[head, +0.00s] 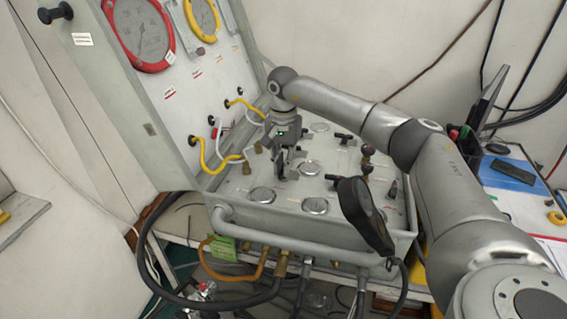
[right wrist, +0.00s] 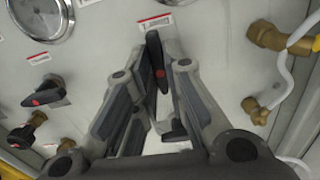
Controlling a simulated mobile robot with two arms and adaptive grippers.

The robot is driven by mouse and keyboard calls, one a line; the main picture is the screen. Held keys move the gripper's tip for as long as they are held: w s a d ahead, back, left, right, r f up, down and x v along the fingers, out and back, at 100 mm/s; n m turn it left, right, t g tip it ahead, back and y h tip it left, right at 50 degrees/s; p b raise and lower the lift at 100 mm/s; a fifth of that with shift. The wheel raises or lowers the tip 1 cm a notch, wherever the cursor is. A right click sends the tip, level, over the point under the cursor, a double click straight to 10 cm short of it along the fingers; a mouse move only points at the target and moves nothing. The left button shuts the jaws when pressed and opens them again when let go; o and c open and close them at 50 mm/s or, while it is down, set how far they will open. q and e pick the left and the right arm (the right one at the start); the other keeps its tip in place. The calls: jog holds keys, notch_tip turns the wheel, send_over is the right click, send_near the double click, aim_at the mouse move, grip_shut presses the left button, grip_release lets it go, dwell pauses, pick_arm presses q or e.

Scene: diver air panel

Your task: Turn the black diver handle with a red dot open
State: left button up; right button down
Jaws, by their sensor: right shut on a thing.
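A black diver handle with a red dot (right wrist: 157,62) shows in the right wrist view, below a small red-and-white label. It points nearly up and down in that picture. My right gripper (right wrist: 153,72) has a finger on each side of the handle and is shut on it. In the head view the right gripper (head: 281,168) points down at the panel top (head: 240,182), and its fingers hide the handle there. My left gripper is not in view.
More black handles with red dots (right wrist: 45,92) and a gauge (right wrist: 40,15) lie left in the wrist view; brass fittings (right wrist: 265,35) are at right. In the head view, a black paddle-shaped object (head: 363,215) stands at the panel's front. The raised lid (head: 165,110) stands at left.

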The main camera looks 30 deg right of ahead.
jog(key=shift+w+r, duration=0.1)
jog(key=shift+r, duration=0.05)
jog(key=c, duration=1.5)
grip_release()
notch_tip(320, 180, up, 12)
jog(key=shift+f, duration=0.1)
